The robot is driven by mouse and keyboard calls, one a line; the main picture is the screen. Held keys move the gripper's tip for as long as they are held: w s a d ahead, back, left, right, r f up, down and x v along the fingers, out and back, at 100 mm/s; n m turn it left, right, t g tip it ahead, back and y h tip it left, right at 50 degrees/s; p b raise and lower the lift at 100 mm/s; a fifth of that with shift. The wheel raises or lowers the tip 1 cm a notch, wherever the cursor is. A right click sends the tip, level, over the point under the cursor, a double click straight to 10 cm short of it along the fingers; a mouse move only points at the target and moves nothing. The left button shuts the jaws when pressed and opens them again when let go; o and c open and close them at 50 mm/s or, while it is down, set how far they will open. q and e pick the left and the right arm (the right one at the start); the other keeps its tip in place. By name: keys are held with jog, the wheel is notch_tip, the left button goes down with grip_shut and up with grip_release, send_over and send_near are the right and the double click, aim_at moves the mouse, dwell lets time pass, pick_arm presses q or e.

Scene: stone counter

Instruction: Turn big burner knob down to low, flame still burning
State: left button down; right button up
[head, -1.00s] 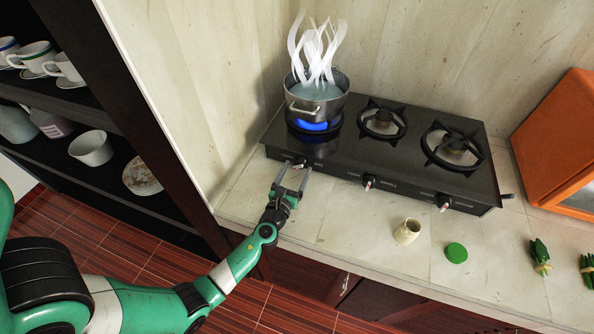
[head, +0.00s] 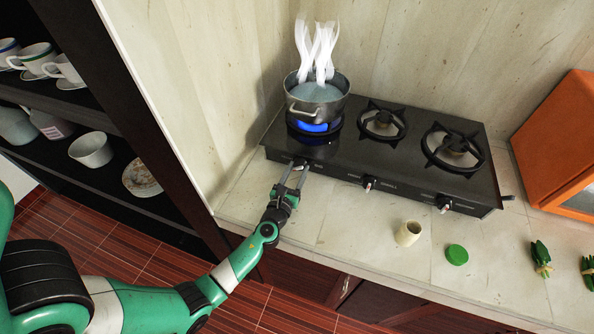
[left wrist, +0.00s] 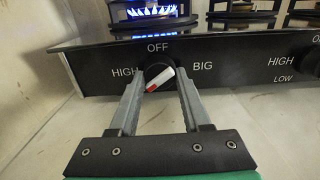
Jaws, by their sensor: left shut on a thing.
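The big burner knob (left wrist: 161,79) is on the front of the black stove (head: 330,172), below the burner at the left end. In the left wrist view its white pointer is tilted, with the red end toward the lower left. HIGH is printed to its left, OFF above and BIG to its right. My left gripper (head: 300,167) is shut on the knob, one finger on each side. A blue flame (left wrist: 152,12) burns above it, also seen in the head view (head: 312,127) under the steaming metal pot (head: 317,106). My right gripper is not in view.
Two more knobs (head: 369,183) (head: 444,204) sit right along the stove front. A cream jar (head: 408,233), green lid (head: 456,254) and green bundles (head: 541,258) lie on the counter. An orange box (head: 560,140) stands at the right, a dark shelf with cups at the left.

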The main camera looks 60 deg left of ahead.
pick_arm(q)
jog(key=n+b, duration=0.1)
jog(key=n, duration=0.2)
jog(key=shift+n, duration=0.4)
jog(key=shift+n+b, duration=0.65)
jog(key=shift+n, duration=0.95)
jog(key=shift+c, duration=1.8)
grip_release()
jog(key=shift+d, duration=0.1)
jog(key=v, duration=1.1)
jog(key=shift+s+d+p, duration=0.2)
jog(key=shift+p, duration=0.15)
jog(key=shift+r, duration=0.1)
